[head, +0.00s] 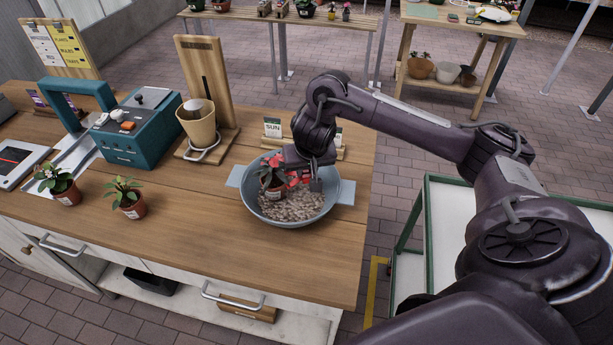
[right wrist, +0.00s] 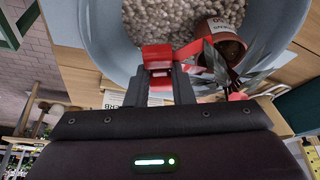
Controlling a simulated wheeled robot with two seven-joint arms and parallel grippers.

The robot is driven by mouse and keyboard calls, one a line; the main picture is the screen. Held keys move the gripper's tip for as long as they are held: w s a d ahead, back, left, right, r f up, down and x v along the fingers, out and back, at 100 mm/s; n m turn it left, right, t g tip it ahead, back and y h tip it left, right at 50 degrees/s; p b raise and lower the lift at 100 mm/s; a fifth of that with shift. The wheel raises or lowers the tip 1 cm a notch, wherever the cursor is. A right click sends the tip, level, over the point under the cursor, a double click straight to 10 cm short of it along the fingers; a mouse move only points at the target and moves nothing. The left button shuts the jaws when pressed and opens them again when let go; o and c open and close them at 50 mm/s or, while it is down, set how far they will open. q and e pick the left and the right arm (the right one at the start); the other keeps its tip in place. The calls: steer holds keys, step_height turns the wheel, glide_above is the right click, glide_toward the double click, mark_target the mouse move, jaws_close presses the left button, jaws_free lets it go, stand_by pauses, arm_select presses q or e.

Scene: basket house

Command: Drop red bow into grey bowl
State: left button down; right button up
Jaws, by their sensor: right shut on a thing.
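The grey bowl (head: 246,198) stands at the right end of the wooden counter, with beige pebbles (head: 290,209) and a small potted plant (head: 272,185) inside. My right gripper (head: 313,180) is low over the bowl. It is shut on the red bow (right wrist: 157,54), which shows between its fingertips in the right wrist view. A red strip runs from the fingertips toward the terracotta pot (right wrist: 222,55); I cannot tell whether they touch. The bowl's wall (right wrist: 96,35) lies around and below the fingertips. In the head view the bow is partly hidden by the gripper. My left gripper is not in view.
Two potted plants (head: 130,199) (head: 62,186) stand on the counter's left. A teal machine (head: 140,135) and a wooden stand with a tan cup (head: 197,125) are behind. A small "SUN" sign (head: 273,128) stands behind the bowl. The counter's front middle is clear.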

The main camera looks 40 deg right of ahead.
steer(key=shift+f, duration=0.5)
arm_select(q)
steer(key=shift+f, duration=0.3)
arm_select(e)
steer(key=shift+w, duration=0.1)
steer(key=shift+f, duration=0.4)
steer(key=o, duration=0.9)
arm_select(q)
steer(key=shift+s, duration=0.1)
arm_select(e)
steer(key=shift+r, duration=0.1)
